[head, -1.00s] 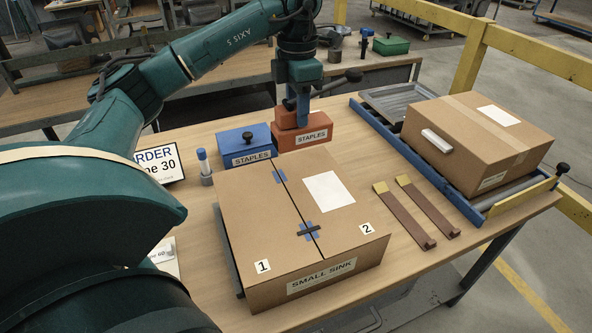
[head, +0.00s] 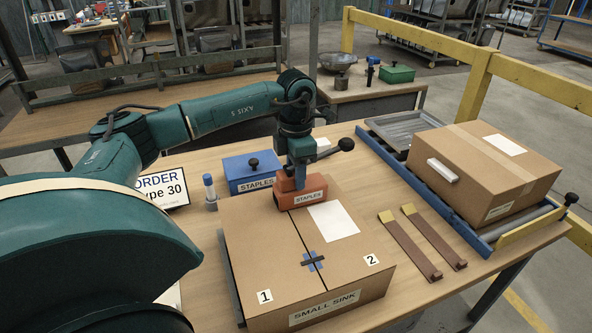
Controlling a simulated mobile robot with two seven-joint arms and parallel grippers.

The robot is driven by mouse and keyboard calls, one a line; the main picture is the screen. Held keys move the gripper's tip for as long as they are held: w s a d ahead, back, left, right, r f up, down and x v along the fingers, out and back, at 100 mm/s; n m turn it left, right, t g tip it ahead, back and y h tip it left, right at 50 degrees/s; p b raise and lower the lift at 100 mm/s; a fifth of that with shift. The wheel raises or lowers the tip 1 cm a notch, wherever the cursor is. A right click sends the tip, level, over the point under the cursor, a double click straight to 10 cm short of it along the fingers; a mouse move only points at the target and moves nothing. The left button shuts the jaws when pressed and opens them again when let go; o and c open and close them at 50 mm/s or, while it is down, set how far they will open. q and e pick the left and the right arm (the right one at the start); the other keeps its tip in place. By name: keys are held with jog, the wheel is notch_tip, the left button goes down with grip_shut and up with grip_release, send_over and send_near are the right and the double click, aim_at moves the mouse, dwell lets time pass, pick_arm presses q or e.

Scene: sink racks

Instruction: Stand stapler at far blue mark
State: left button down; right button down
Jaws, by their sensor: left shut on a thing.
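An orange stapler (head: 308,198) with a "STAPLES" label and a dark lever with a round knob is upright in my left gripper (head: 300,174), which is shut on it. It is over the far part of the closed "SMALL SINK" carton (head: 257,241). I cannot tell whether its base touches the lid. The far blue mark is hidden behind the stapler. The near blue mark (head: 313,267), with a dark strip across the seam, shows on the lid's near part. My right gripper is out of view.
A blue "STAPLES" box (head: 239,176) and a blue-capped bottle (head: 210,190) stand behind the carton to the left. Two brown, yellow-ended strips (head: 412,248) lie at right. A taped carton (head: 482,176) sits on the blue-railed rack (head: 425,193).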

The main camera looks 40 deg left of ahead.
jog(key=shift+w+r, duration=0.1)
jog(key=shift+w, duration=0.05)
pick_arm(q)
jog(key=c, duration=1.3)
grip_release()
jog(key=shift+f, duration=0.1)
jog(key=o, duration=0.4)
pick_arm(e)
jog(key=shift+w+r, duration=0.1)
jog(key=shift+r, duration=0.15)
pick_arm(q)
jog(key=shift+r, duration=0.45)
notch_tip(320, 180, up, 11)
jog(key=shift+r+b, duration=0.2)
jog(key=shift+b, duration=0.2)
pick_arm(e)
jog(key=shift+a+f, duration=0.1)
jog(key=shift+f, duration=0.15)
